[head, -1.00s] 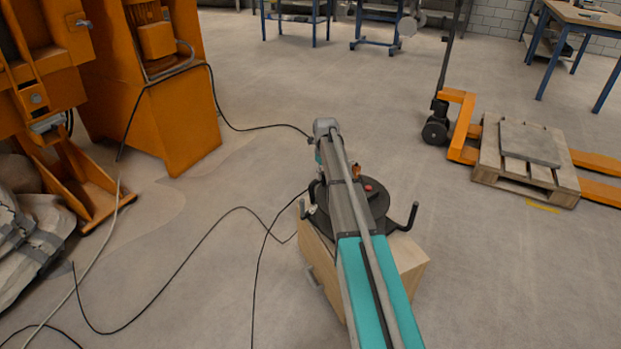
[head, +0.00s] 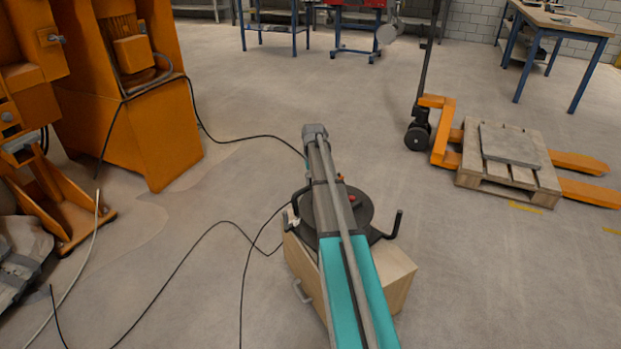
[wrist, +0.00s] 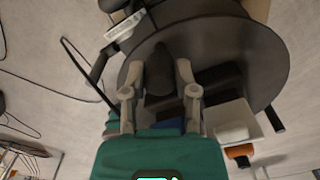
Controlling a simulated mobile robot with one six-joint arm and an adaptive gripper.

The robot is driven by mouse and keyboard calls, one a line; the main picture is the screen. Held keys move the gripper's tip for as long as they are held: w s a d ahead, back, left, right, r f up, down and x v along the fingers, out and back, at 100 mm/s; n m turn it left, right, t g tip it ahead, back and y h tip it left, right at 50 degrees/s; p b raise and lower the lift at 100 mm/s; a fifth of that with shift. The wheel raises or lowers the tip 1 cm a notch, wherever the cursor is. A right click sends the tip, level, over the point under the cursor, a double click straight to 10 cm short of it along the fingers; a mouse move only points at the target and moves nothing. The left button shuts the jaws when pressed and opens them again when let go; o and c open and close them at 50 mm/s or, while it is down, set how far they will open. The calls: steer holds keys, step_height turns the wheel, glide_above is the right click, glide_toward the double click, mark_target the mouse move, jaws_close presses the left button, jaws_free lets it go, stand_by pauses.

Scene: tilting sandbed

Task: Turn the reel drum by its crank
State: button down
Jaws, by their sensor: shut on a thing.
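The reel drum (head: 362,207) is a dark round disc on top of a light wooden box (head: 398,272), and my arm covers part of it in the head view. In the wrist view the drum (wrist: 250,48) is a broad dark disc below my gripper. My gripper (wrist: 159,78) is shut on a dark upright knob, which I take for the crank handle (wrist: 159,72), between its two pale fingers. In the head view my gripper and this handle are hidden behind my arm. A black bent bar (head: 392,226) sticks out to the right of the drum.
An orange machine (head: 150,120) stands at the left. A pallet (head: 500,180) on an orange pallet truck (head: 445,135) stands at the right. Black cables (head: 190,255) lie on the floor left of the box. The floor between box and pallet truck is clear.

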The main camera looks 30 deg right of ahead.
steer(key=shift+s+d, duration=0.2)
steer(key=shift+d, duration=0.4)
steer(key=c, duration=0.5)
jaws_free()
steer(key=shift+c, duration=0.2)
steer(key=shift+o, duration=0.7)
steer(key=shift+w, duration=0.1)
